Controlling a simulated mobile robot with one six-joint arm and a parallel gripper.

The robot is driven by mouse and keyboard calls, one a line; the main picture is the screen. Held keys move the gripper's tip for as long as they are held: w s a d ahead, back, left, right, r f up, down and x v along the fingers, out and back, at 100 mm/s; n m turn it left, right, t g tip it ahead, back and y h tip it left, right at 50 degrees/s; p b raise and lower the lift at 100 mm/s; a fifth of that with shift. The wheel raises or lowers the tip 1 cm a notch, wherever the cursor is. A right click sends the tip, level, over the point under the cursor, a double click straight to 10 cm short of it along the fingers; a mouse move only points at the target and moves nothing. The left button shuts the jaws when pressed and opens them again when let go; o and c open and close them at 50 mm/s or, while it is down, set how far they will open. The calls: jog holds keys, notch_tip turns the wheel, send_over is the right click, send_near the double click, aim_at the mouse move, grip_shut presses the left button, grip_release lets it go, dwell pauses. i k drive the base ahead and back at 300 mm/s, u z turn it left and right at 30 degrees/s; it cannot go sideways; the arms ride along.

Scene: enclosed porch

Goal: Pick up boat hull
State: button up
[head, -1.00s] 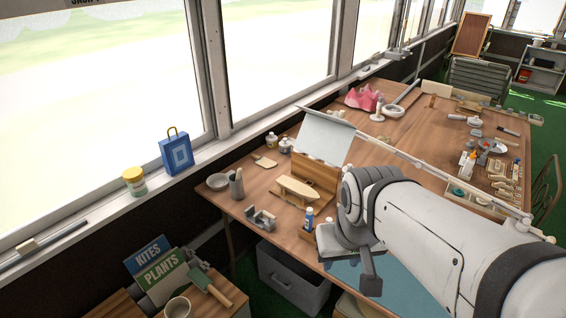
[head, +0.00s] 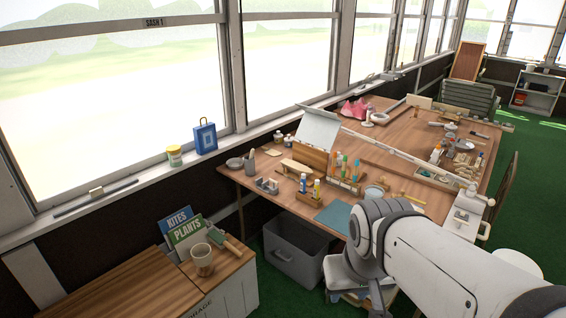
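The boat hull (head: 296,166) is a pale wooden, elongated piece lying near the left end of the long wooden workbench (head: 400,150). It sits in front of a wooden box with a raised, light sheet (head: 318,128). My gripper (head: 376,296) is at the end of my white arm, low in the picture, right of and nearer than the hull. It is well apart from the hull. Its fingers are mostly hidden behind my wrist, so I cannot see whether they are open or what is between them.
A rack of brushes and bottles (head: 345,180) stands right of the hull, with small bottles (head: 316,188) in front. A blue-green mat (head: 334,215) lies at the bench's front edge. A grey bin (head: 296,252) is under the bench. A storage cabinet (head: 140,280) stands at lower left.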

aim_at(296, 168)
jog(key=u, duration=0.4)
jog(key=i, duration=1.7)
jog(key=z, duration=0.2)
